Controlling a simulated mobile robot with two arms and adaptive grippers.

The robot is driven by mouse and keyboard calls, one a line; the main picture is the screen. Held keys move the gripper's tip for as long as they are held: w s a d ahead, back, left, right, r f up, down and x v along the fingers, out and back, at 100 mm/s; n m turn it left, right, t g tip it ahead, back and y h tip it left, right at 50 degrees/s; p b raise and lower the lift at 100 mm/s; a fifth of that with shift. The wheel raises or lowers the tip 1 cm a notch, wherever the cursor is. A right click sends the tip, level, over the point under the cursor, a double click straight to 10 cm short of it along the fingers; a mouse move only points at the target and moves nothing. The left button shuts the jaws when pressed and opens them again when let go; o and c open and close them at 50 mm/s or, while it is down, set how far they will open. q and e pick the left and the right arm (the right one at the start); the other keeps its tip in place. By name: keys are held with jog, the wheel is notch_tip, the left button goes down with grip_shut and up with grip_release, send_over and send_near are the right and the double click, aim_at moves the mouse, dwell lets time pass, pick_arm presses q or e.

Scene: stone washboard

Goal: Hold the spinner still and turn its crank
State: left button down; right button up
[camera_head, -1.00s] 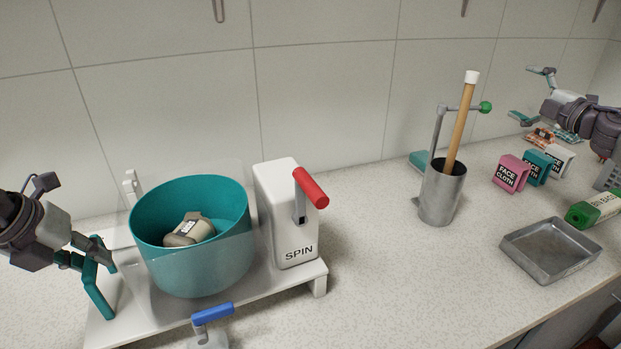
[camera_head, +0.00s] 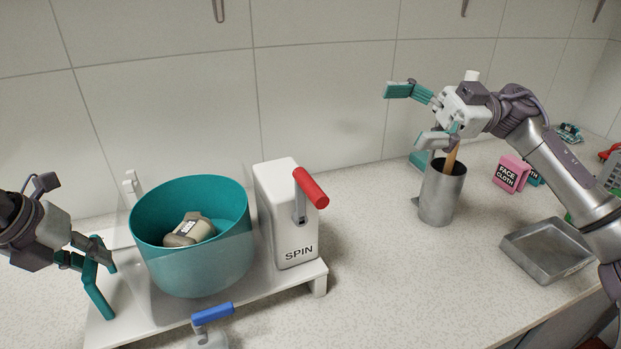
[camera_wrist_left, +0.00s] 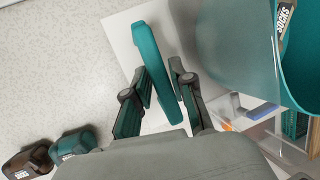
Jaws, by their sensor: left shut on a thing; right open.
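The spinner is a teal tub (camera_head: 190,265) beside a white housing marked SPIN (camera_head: 285,225), on a white base (camera_head: 262,296). Its crank has a red grip (camera_head: 311,187) on a short grey arm at the housing's top right. A beige and grey labelled bundle (camera_head: 190,230) lies in the tub. My left gripper (camera_head: 93,258) is shut on a teal bar handle at the base's left end; the bar (camera_wrist_left: 155,65) runs between its fingers in the left wrist view. My right gripper (camera_head: 408,118) is open and empty, well right of the crank and above the metal cup.
A metal cup (camera_head: 442,195) with a wooden stick stands under my right gripper. A blue-handled lever (camera_head: 213,313) is at the base's front. A metal tray (camera_head: 515,252) and face cloth boxes (camera_head: 511,173) lie right. Counter between spinner and cup is clear.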

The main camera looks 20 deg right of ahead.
jog(key=m+g+h, duration=0.1)
jog(key=m+g, duration=0.1)
send_near(311, 181)
jog(key=d, duration=0.2)
jog(key=a, duration=1.2)
jog(key=shift+s, duration=0.35)
jog(key=c, duration=1.6)
jog(key=shift+c, duration=0.2)
jog(key=shift+f, duration=0.1)
